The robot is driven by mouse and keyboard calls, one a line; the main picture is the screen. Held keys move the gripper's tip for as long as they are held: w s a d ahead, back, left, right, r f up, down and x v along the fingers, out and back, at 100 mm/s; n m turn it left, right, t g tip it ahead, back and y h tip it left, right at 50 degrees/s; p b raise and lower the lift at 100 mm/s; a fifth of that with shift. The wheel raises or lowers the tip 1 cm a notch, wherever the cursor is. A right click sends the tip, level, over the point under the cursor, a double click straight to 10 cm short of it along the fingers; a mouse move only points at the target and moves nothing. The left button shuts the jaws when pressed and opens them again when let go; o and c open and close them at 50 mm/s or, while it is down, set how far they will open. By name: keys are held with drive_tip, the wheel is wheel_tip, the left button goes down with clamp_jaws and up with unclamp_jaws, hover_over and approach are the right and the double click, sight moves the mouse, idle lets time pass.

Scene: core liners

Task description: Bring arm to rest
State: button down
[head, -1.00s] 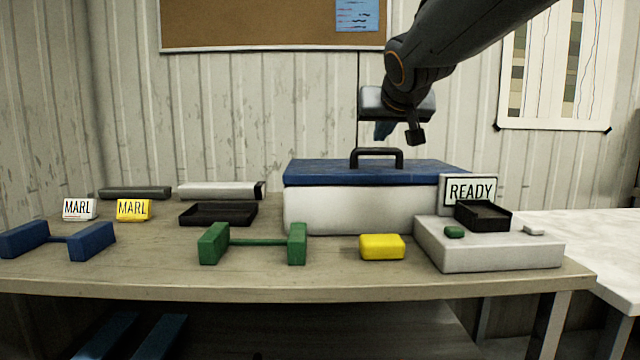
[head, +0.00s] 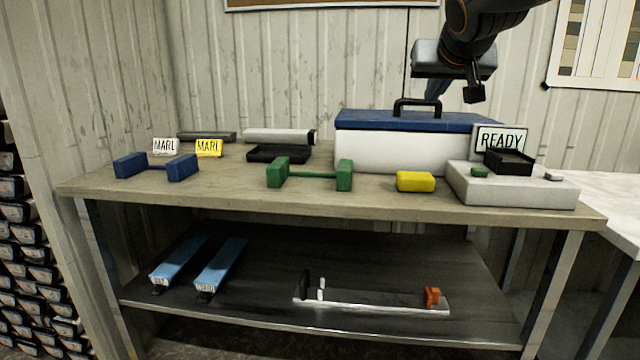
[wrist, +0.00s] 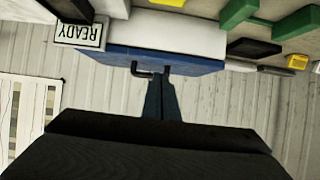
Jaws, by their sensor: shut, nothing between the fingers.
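My gripper (head: 434,89) hangs in the air at the upper right of the head view, fingers pointing down and closed together with nothing between them. It shows just above and right of the black handle (head: 418,101) of a white box with a blue lid (head: 370,121). The depth gap to the handle is hard to judge. In the wrist view the dark fingers (wrist: 160,92) point toward the blue lid (wrist: 190,62) and its handle (wrist: 148,70). Part of my arm is cut off by the top edge of the head view.
A READY sign (head: 500,139) and grey device (head: 515,192) stand right of the box. A yellow block (head: 416,182), green cradle (head: 312,174), blue cradle (head: 157,167) and black tray (head: 278,153) stand on the bench. Blue liners (head: 178,262) lie on the shelf below.

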drive_tip(key=s+a+f+n+g+y, duration=0.1)
drive_tip(key=s+a+f+g, duration=0.25)
drive_tip(key=s+f, duration=0.55)
drive_tip(key=s+a+f+n+g+y, duration=0.1)
drive_tip(key=s+a+f+g, duration=0.3)
drive_tip(key=f, duration=0.8)
drive_tip(key=s+a+f+n+g, duration=0.1)
drive_tip(key=s+a+f+g, duration=0.1)
drive_tip(key=s+f, duration=0.5)
drive_tip(key=s+a+f+n+g, duration=0.1)
drive_tip(key=s+a+f+g, duration=0.25)
drive_tip(key=s, duration=0.75)
drive_tip(key=s+d+r+m+p, duration=0.1)
drive_tip(key=d+r+p, duration=0.7)
drive_tip(key=p, duration=0.9)
drive_tip(key=shift+s+d+r+m+t, duration=0.3)
drive_tip(key=shift+d+r+m, duration=0.1)
drive_tip(key=shift+d+m, duration=0.4)
